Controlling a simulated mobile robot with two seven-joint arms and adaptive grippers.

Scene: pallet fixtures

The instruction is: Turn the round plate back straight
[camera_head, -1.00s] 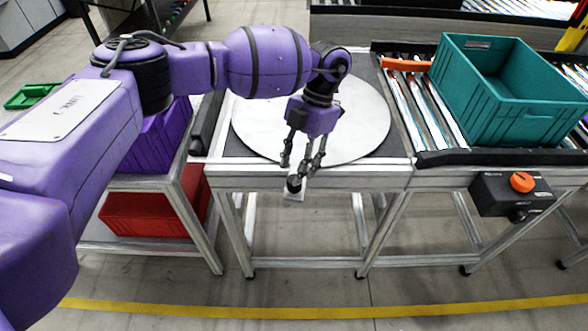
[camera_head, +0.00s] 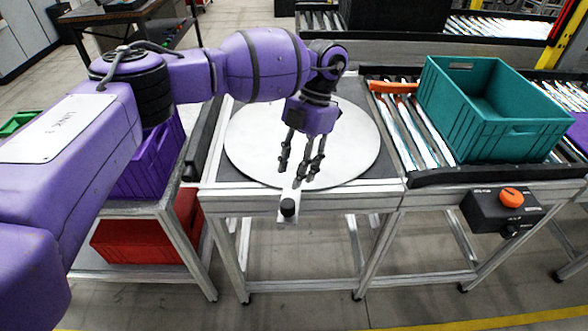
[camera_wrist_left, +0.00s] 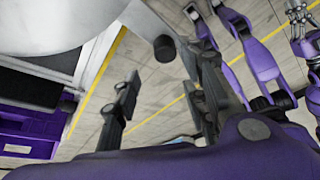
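The round plate (camera_head: 350,140) is a light grey disc lying flat on the dark top of a metal-framed stand. A pale tab with a black knob (camera_head: 288,207) sticks out over the stand's front edge. My left gripper (camera_head: 297,175) hangs over the front of the plate, its fingers spread and empty, just behind and above the knob. In the left wrist view the knob (camera_wrist_left: 164,48) shows beyond the gap between the fingers, apart from both. My right gripper (camera_wrist_left: 300,14) shows small at that view's upper right edge; its opening is unclear.
A teal crate (camera_head: 480,135) stands on the roller conveyor right of the plate, near an orange stop (camera_head: 392,87). A control box with an orange knob (camera_head: 511,197) hangs in front. Left are a purple crate (camera_head: 150,165) and a red bin (camera_head: 140,240).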

